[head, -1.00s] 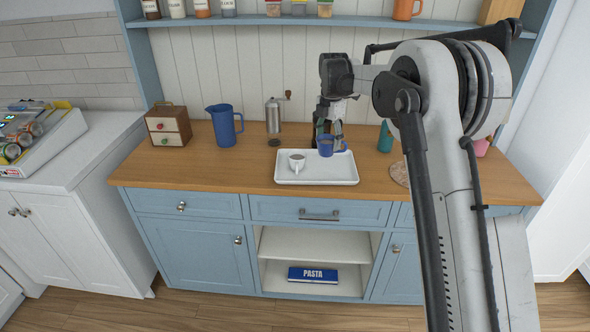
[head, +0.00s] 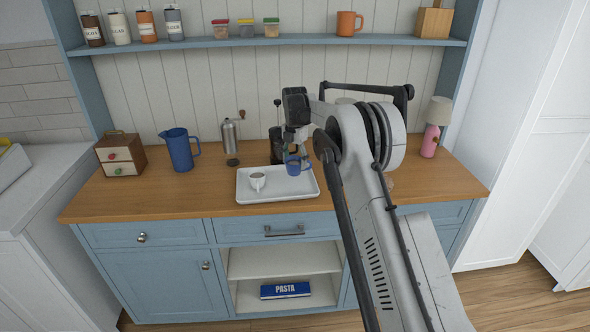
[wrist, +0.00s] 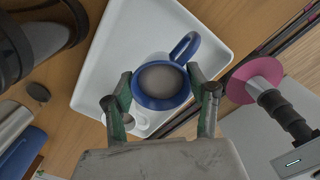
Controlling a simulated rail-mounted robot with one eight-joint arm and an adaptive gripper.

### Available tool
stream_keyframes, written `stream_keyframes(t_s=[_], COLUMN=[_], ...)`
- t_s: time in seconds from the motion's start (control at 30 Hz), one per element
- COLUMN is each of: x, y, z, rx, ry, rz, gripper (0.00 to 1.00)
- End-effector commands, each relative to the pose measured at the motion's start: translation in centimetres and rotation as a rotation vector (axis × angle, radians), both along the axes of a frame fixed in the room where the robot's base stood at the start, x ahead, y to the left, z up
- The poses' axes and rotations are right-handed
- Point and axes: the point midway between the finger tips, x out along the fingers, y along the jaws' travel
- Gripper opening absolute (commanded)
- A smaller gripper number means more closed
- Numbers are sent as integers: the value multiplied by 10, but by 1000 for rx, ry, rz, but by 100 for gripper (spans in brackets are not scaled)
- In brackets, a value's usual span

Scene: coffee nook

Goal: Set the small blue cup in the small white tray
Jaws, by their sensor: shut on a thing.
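The small blue cup (head: 294,167) is held upright by my gripper (head: 297,150) over the right part of the white tray (head: 262,197). In the wrist view the blue cup (wrist: 160,101) sits between the two green-edged fingers of my gripper (wrist: 162,98), its handle pointing away from the gripper. The white tray (wrist: 110,50) lies beneath it. The cup looks raised above the tray; the exact gap cannot be told. A white cup (head: 257,181) stands in the left part of the tray and is partly hidden in the wrist view.
A grinder (head: 230,138), a blue pitcher (head: 181,150) and a small drawer box (head: 121,154) stand left of the tray. A dark coffee machine (head: 276,146) is behind it. A pink lamp (head: 430,142) stands far right.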

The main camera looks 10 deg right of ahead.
Motion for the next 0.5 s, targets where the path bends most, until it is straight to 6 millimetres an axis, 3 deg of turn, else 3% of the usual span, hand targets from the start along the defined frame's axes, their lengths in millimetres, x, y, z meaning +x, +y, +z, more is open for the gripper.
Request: stream_keyframes(t_s=[0.17, 0.5], x=[2, 2], y=[-3, -2], z=[-7, -42], rx=[0, 0], ry=[0, 0], rz=[0, 0], gripper=[18, 18])
